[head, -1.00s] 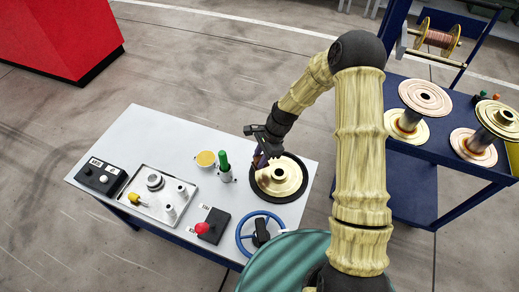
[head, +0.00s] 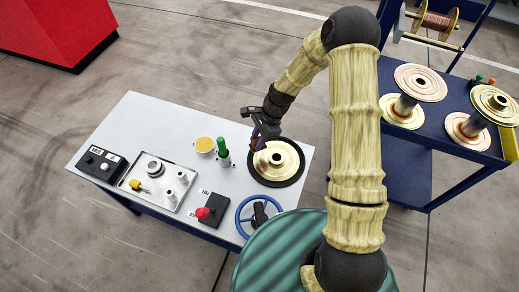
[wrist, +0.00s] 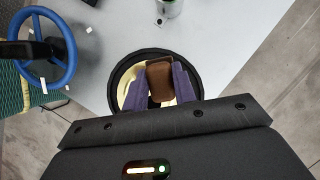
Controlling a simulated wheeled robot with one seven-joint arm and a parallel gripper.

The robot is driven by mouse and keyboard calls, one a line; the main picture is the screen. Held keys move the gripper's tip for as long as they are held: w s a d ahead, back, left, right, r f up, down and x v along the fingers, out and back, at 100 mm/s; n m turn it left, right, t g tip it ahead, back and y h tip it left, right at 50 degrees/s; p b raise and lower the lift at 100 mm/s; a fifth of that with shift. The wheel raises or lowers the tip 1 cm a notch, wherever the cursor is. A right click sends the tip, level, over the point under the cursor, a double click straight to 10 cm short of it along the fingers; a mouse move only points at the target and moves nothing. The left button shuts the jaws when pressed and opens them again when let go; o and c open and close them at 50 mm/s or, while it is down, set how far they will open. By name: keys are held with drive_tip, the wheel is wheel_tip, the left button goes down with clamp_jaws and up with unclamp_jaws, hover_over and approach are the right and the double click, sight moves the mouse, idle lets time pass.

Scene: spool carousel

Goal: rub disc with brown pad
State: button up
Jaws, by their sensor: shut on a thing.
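The brass disc (head: 282,162) with a raised hub lies in a black ring on the light table, right of the green-handled tool. In the wrist view the disc (wrist: 124,88) is partly hidden behind my gripper. My gripper (head: 257,143) is over the disc's left side. In the wrist view my gripper (wrist: 160,88) has its purple fingers shut on the brown pad (wrist: 159,80). The pad appears over the disc, but I cannot tell whether it touches it.
A blue handwheel (head: 252,214), a red-knobbed box (head: 212,210), a metal tray (head: 149,193), a yellow-topped cup (head: 205,146) and a green-handled tool (head: 222,149) share the table (head: 137,120). A blue cart (head: 457,167) with spools stands at right.

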drive_tip(key=shift+r+p, duration=0.35)
drive_tip(key=shift+p, duration=0.5)
drive_tip(key=shift+f, duration=0.15)
